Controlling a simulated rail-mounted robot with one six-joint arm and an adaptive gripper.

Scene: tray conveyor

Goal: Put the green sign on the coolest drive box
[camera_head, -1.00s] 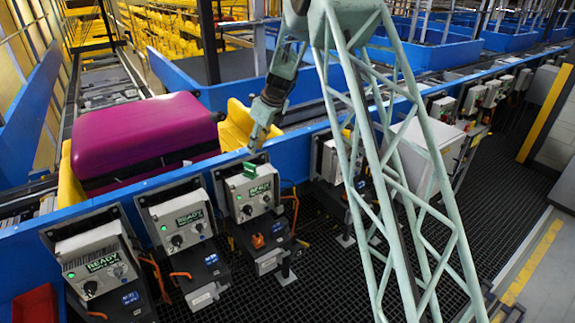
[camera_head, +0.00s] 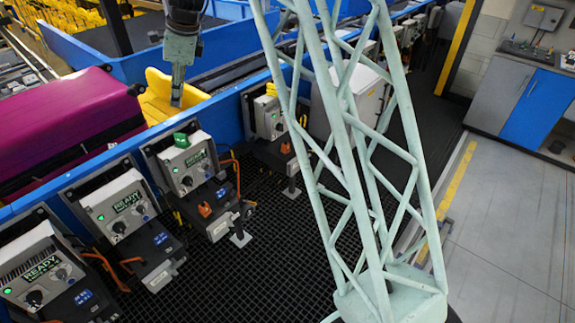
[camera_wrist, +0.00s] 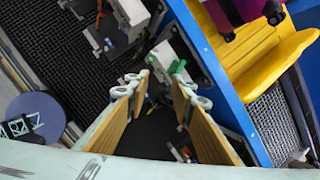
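The small green sign (camera_head: 180,139) sits on top of a grey drive box (camera_head: 188,165), the third from the left. It also shows in the wrist view (camera_wrist: 177,67), beyond my fingertips. My gripper (camera_head: 176,103) hangs above and behind this sign in the head view, apart from it. In the wrist view my gripper (camera_wrist: 163,84) has its two fingers spread with nothing between them. Other drive boxes stand at the near left (camera_head: 40,268), second from left (camera_head: 120,210) and farther right (camera_head: 268,118). Three displays show READY; the small blue displays below are too small to read.
A purple suitcase (camera_head: 60,130) lies on the conveyor beside a yellow tray (camera_head: 160,100). The blue conveyor side wall (camera_head: 225,118) runs behind the boxes. A yellow piece (camera_head: 271,89) sits on the farther box. Orange cables hang between boxes. Open grey floor (camera_head: 500,230) lies right.

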